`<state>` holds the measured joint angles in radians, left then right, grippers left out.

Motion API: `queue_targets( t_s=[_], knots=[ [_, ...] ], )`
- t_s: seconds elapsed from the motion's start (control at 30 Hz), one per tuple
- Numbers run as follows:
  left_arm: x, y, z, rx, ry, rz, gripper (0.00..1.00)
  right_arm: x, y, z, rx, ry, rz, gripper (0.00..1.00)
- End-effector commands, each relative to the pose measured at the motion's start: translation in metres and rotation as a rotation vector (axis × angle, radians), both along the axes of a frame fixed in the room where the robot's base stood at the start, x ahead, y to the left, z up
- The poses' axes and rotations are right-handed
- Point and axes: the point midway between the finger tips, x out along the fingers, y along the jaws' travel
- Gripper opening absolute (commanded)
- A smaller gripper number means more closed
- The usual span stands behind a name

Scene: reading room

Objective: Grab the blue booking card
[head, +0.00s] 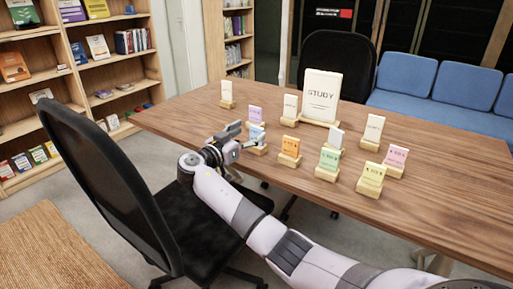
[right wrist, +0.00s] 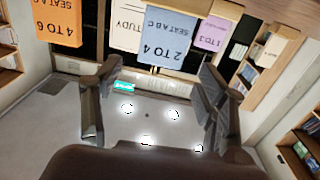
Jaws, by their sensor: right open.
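The blue booking card (head: 258,133) stands upright in a small wooden block on the table, partly hidden by my right gripper in the head view. In the right wrist view the blue card (right wrist: 168,42) appears upside down, with "2 TO 4" and "SEAT A B C" on it. My right gripper (head: 243,137) is open and just left of the card in the head view. In the right wrist view its two fingers (right wrist: 157,75) are spread, with the card beyond their tips and nothing between them. My left gripper is in neither view.
An orange card (head: 291,146), a purple card (head: 255,113) and a green card (head: 330,158) stand close by. The large "STUDY" sign (head: 322,92) is behind. A black chair (head: 103,175) is at the table's near left. The table's (head: 180,112) left end is clear.

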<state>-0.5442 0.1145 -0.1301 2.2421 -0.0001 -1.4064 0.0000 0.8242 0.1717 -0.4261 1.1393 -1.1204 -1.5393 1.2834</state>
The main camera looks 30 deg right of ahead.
Motion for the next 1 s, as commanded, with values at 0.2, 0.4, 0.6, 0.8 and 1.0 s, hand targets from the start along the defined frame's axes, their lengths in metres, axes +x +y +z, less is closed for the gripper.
queue_targets(
  t_s=[0.2,0.4,0.6,0.8,1.0],
  knots=[
    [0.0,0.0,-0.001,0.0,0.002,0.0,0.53,0.01,-0.032,0.001,-0.004,0.001,-0.003,0.67],
    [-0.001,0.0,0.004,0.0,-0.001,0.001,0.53,0.015,-0.044,0.0,0.0,0.0,0.0,0.67],
    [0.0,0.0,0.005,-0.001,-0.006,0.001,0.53,0.015,-0.044,0.0,0.0,0.0,0.0,0.62],
    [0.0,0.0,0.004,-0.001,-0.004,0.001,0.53,0.015,-0.044,0.0,0.0,0.0,0.0,0.49],
    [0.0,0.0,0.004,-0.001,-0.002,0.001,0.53,0.015,-0.043,0.0,0.0,0.001,0.0,0.35]
  ],
)
